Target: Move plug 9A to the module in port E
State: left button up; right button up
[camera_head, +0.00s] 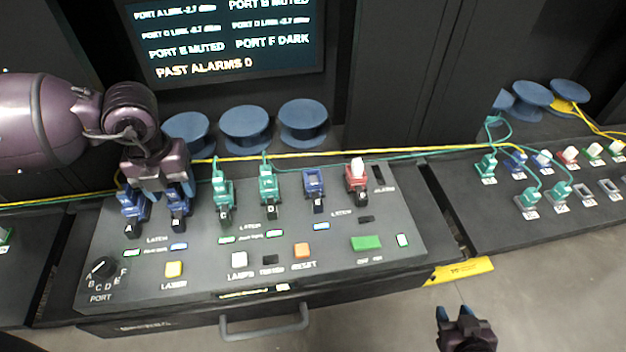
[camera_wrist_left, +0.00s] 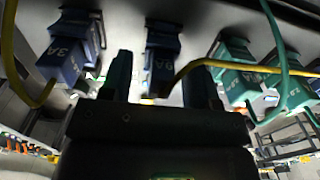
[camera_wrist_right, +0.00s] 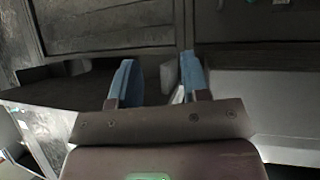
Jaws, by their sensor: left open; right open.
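Plug 9A (camera_wrist_left: 162,62), blue with a yellow fibre, shows its label in the left wrist view. It appears to sit in port B of the console, where a blue plug (camera_head: 178,208) shows under my left gripper (camera_head: 175,190). The open left fingers (camera_wrist_left: 160,78) stand on either side of plug 9A; I cannot tell whether they touch it. The port E module (camera_head: 314,183) is blue, with an open top and no plug in it. My right gripper (camera_head: 453,312) is open and empty, low in front of the console at the right.
Blue plug 3A (camera_wrist_left: 66,55) is left of 9A, with teal plugs (camera_head: 222,190) to its right. Port F holds a red module with a white top (camera_head: 357,172). Yellow and teal fibres run behind the ports. A side panel (camera_head: 575,215) holds more plugs.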

pick_arm(q)
jog(key=c, duration=0.3)
grip_shut()
jog(key=shift+r, duration=0.3)
jog(key=shift+r+p, duration=0.8)
jog(key=shift+r, duration=0.25)
jog(key=shift+r+p, duration=0.55)
jog(key=shift+r, duration=0.9)
jog(key=shift+r+p, duration=0.25)
jog(key=shift+p, duration=0.05)
pick_arm(e)
jog(key=r, duration=0.4)
jog(key=shift+w+r, duration=0.15)
jog(key=shift+w, duration=0.1)
